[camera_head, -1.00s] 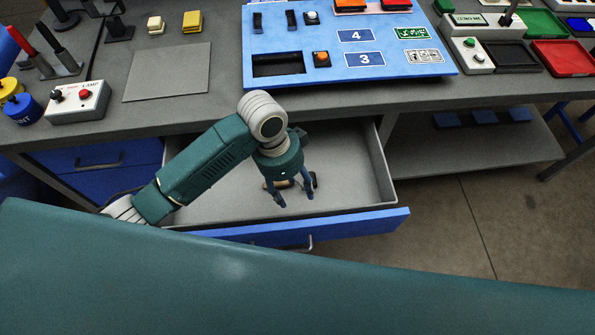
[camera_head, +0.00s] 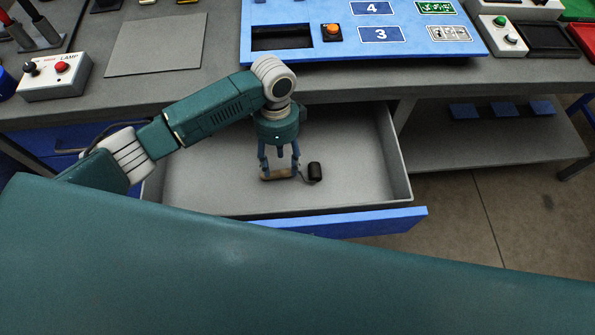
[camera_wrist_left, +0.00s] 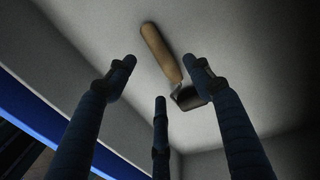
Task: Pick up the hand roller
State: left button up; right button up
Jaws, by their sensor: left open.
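The hand roller lies on the floor of the open drawer, with a tan wooden handle (camera_head: 278,174) and a black roller head (camera_head: 315,171). In the left wrist view the roller's handle (camera_wrist_left: 160,50) shows beyond the fingertips, with the dark head (camera_wrist_left: 188,96) partly behind a finger. My left gripper (camera_head: 279,172) points down into the drawer over the handle. Its fingers are open and spread, with the handle between and below them in the picture. I see nothing held. My right gripper is not in view.
The open grey drawer (camera_head: 355,150) with a blue front (camera_head: 375,222) has walls around the roller and free floor to both sides. Above it is the workbench (camera_head: 190,90) with a blue panel (camera_head: 420,48) and a lamp box (camera_head: 55,78). A lower shelf (camera_head: 480,140) is at right.

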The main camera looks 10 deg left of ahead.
aim_at(282, 173)
pick_arm(q)
jog(key=f, duration=0.5)
jog(key=shift+s+d+f, duration=0.1)
jog(key=shift+s+f, duration=0.05)
jog(key=shift+s, duration=0.05)
jog(key=c, duration=1.3)
